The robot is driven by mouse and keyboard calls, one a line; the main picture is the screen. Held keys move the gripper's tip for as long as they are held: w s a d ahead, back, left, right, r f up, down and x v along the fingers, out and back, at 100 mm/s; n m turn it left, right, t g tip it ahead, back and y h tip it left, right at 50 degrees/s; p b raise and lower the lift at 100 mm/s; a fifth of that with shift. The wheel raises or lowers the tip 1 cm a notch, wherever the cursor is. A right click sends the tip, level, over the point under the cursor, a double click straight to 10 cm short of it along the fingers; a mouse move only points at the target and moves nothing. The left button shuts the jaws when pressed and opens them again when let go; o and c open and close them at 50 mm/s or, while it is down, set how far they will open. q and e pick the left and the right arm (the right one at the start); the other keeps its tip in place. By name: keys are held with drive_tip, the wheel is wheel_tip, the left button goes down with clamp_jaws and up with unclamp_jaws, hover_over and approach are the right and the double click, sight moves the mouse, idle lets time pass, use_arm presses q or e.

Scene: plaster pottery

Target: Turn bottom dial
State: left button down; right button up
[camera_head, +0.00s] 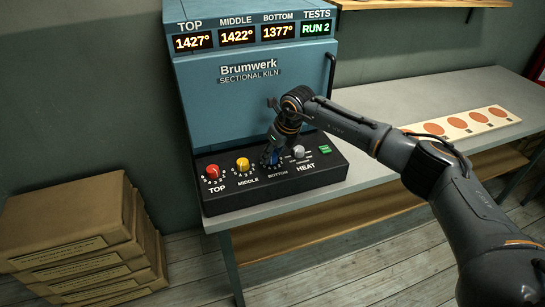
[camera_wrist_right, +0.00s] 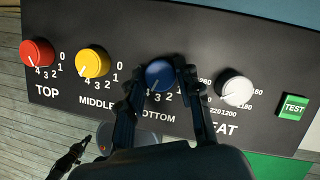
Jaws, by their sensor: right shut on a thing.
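The bottom dial is a blue knob (camera_wrist_right: 160,75) on the black control panel (camera_head: 328,172) of the blue kiln (camera_head: 245,100). It also shows in the head view (camera_head: 271,160), partly behind my right gripper (camera_head: 273,155). In the right wrist view my right gripper (camera_wrist_right: 158,82) has one finger on each side of the blue knob and is shut on it. The knob's mark appears to point down-left, near the 4; the gripper hides part of its scale. The kiln's displays (camera_head: 278,31) read TOP 1427°, MIDDLE 1422°, BOTTOM 1377° and TESTS RUN 2.
A red dial (camera_wrist_right: 37,53) and a yellow dial (camera_wrist_right: 92,61) lie left of the blue one. A white heat dial (camera_wrist_right: 237,90) and a green TEST button (camera_wrist_right: 292,106) lie right. Stacked boxes (camera_head: 75,225) stand left. A sample strip (camera_head: 465,124) lies on the table (camera_head: 420,95).

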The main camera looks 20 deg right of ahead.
drive_tip(key=n+b, duration=0.1)
drive_tip(key=n+y+b, duration=0.1)
drive_tip(key=shift+w+f+n+g, duration=0.2)
drive_tip(key=shift+n+g, duration=0.1)
drive_tip(key=shift+n, duration=0.1)
drive_tip(key=n+b, duration=0.2)
drive_tip(key=shift+d+n+g+y, duration=0.1)
drive_tip(key=shift+n+g+y, duration=0.2)
drive_tip(key=shift+y, duration=0.1)
drive_tip(key=shift+d+r+n+g+b, duration=0.15)
drive_tip(key=shift+n+g+b, duration=0.65)
drive_tip(key=shift+n+b, duration=0.9)
drive_tip(key=shift+r+n+p, duration=0.1)
drive_tip(key=shift+n+p, duration=0.25)
drive_tip(key=shift+n, duration=0.15)
drive_tip(key=shift+y, duration=0.3)
drive_tip(key=o, duration=1.1)
drive_tip(key=shift+o, duration=0.2)
